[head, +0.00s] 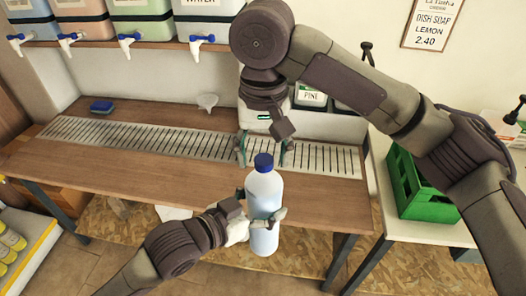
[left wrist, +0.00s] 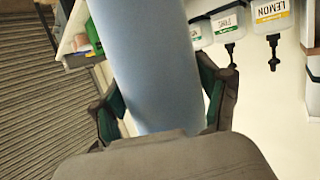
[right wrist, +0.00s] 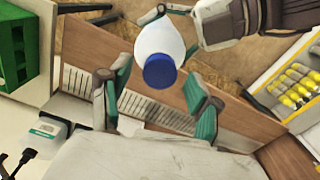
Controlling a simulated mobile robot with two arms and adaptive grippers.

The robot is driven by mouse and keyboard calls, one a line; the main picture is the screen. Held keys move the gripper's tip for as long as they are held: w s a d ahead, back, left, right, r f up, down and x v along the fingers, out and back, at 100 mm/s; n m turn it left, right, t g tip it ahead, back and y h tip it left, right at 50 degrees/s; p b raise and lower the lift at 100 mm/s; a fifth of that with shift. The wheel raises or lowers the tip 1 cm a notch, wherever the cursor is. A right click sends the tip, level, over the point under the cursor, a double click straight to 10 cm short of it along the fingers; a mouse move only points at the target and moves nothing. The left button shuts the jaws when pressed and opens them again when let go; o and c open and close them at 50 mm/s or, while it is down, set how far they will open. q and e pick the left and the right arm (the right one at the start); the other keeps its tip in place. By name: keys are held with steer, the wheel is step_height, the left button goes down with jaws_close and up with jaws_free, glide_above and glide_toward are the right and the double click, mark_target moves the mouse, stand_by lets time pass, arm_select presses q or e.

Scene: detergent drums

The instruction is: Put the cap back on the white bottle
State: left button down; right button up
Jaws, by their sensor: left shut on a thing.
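The white bottle (head: 264,200) stands upright, held in front of the wooden counter's front edge. My left gripper (head: 262,220) is shut around its body; the bottle also fills the middle of the left wrist view (left wrist: 160,70). The blue cap (head: 264,161) sits on top of the bottle's neck; I cannot tell how tightly. My right gripper (head: 263,154) is open, its fingers apart behind and above the cap. In the right wrist view the cap (right wrist: 160,71) shows between the spread fingers and a little beyond their tips, with no contact visible.
Drums with taps (head: 137,28) stand on a shelf above. A green crate (head: 425,190) is on the right table. The left counter is mostly clear.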

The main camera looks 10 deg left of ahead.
step_height(320, 180, up, 12)
stand_by(0.6)
steer(key=shift+w+f, duration=0.1)
stand_by(0.4)
